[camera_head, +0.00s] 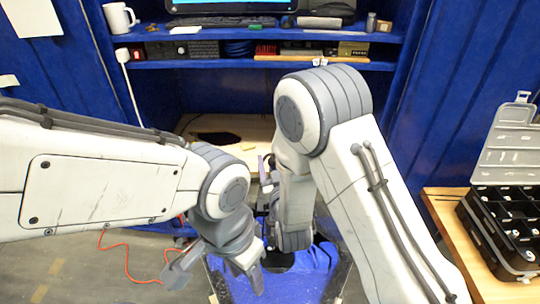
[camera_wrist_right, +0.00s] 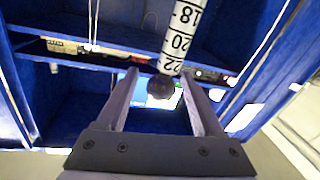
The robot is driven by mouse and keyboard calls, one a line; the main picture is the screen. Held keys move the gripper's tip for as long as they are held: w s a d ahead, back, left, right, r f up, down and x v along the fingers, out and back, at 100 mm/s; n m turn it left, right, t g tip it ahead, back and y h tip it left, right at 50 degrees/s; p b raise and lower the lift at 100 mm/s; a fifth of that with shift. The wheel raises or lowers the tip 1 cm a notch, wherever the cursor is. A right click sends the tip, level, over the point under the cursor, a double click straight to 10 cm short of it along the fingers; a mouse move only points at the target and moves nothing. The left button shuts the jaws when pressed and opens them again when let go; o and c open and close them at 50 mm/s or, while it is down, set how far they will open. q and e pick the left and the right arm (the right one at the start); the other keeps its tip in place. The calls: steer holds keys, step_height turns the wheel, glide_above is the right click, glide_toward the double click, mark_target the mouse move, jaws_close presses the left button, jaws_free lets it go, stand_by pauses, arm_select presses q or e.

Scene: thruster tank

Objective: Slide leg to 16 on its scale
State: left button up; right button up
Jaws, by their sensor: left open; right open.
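A white scale strip (camera_wrist_right: 180,32) with black numbers 18, 20 and 22 runs down from the top of the right wrist view. A dark round end (camera_wrist_right: 160,87) shows just below the 22; I cannot tell if it belongs to the leg. My right gripper (camera_wrist_right: 159,75) is open, with its two fingers on either side of this round end and no clear contact visible. In the head view the right wrist hides its fingers and most of the leg. My left gripper (camera_head: 215,281) is open and empty, low beside the blue surface.
A blue-covered surface (camera_head: 315,268) lies under both wrists. Behind are blue shelves (camera_head: 260,64) with a keyboard, a screen and a mug (camera_head: 118,17). An open black organizer case (camera_head: 505,220) stands on a wooden bench at right. An orange cable (camera_head: 127,262) lies on the floor at left.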

arm_select(q)
steer(key=shift+r+p, duration=0.35)
steer(key=shift+r, duration=0.3)
arm_select(e)
steer(key=shift+w+a, duration=0.15)
steer(key=shift+w, duration=0.45)
steer(key=shift+w+a, duration=0.15)
steer(key=shift+w, duration=0.45)
jaws_close()
